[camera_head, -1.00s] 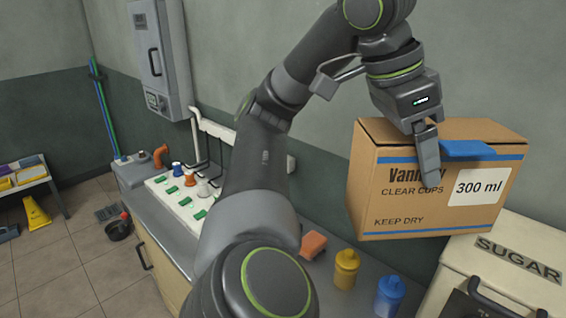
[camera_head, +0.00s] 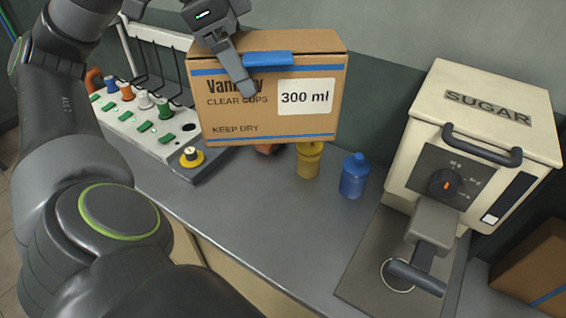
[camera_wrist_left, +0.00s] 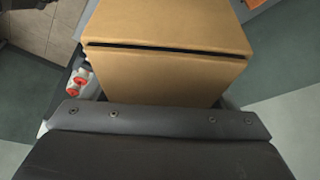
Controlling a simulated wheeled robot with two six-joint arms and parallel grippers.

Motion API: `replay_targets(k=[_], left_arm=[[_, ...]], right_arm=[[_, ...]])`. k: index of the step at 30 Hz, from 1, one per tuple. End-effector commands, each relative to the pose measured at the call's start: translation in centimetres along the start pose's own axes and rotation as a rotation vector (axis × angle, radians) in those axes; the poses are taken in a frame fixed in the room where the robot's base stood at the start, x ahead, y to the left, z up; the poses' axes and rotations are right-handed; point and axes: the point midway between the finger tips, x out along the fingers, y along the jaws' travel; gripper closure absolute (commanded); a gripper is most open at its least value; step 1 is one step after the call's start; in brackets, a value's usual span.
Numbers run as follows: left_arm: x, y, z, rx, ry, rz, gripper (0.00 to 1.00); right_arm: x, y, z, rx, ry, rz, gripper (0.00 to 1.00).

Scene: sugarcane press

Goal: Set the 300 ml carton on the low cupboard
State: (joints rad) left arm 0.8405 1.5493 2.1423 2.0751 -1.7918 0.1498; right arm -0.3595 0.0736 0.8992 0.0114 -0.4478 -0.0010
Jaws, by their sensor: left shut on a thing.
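The 300 ml carton (camera_head: 240,112) is a brown cardboard box with blue stripes, a blue tab on its top edge and a white label. My left gripper (camera_head: 243,82) is shut on it from above, with one dark finger down its front face. The carton hangs level above the grey counter (camera_head: 283,228) in the head view. In the left wrist view the carton's top (camera_wrist_left: 165,45) fills the middle, with a dark seam across it. I cannot tell which surface is the low cupboard. My right gripper is not in view.
The cream sugar machine (camera_head: 470,140) stands right. A panel with coloured spools (camera_head: 145,125) is left. Another cardboard box (camera_head: 540,270) sits low right.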

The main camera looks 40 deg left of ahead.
Motion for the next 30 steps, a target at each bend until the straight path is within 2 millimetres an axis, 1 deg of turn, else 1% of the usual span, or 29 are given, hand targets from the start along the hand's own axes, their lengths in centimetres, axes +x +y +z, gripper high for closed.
replay_targets(k=[1, 12, 15, 19, 24, 26, 30], left_arm=[[2.2, -0.1, 0.7, 0.042, 0.001, 0.022, 0.46], [11.3, -0.7, 3.1, 0.385, 0.004, 0.164, 0.46], [13.4, -0.9, 3.7, 0.464, 0.003, 0.195, 0.46], [15.3, -1.0, 4.3, 0.542, 0.003, 0.225, 0.46], [16.4, -1.1, 4.7, 0.596, 0.001, 0.246, 0.46], [16.8, -1.1, 4.8, 0.603, 0.001, 0.249, 0.46], [18.2, -1.1, 5.4, 0.606, -0.001, 0.252, 0.46]], right_arm=[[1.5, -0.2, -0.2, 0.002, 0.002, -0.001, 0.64], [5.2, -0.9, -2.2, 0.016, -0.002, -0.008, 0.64], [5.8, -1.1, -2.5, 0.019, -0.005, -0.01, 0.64], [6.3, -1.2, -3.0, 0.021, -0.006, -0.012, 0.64], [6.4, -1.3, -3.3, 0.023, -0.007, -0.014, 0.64], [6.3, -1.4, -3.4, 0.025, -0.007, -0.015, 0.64], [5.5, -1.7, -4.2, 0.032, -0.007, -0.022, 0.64]])
